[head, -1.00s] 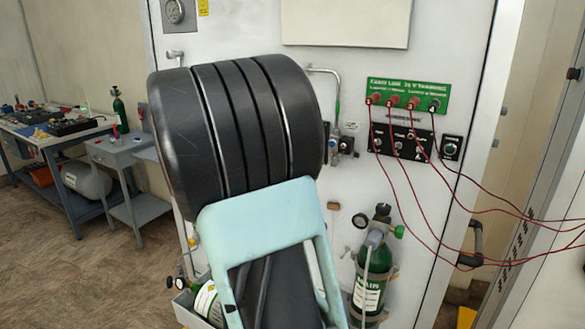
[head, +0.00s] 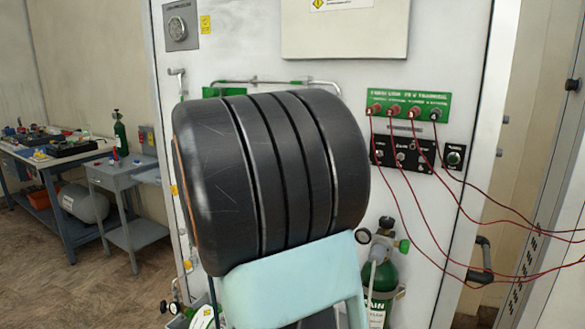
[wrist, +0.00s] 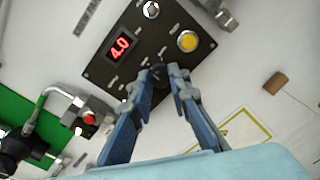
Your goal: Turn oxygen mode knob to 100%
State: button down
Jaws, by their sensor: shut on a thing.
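In the wrist view a black control panel (wrist: 105,72) carries a red display reading 4.0, a yellow button (wrist: 188,41) and a pale round control (wrist: 151,9) near its top. My gripper (wrist: 160,76) reaches the panel's lower part. Its blue fingers are closed around a small dark knob (wrist: 159,71), mostly hidden between the fingertips. The knob's pointer and the small labels cannot be read. In the head view my own arm hides my gripper and this panel.
Beside the panel are a metal pipe (wrist: 44,104) and a red-capped fitting (wrist: 89,118). In the head view, red cables (head: 455,205) hang from a green terminal board (head: 408,104). A green oxygen cylinder (head: 379,278) stands below. Workbenches (head: 45,165) stand at the left.

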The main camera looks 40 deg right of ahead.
jog(key=c, duration=1.8)
grip_release()
jog(key=shift+a, duration=0.1)
jog(key=v, duration=1.2)
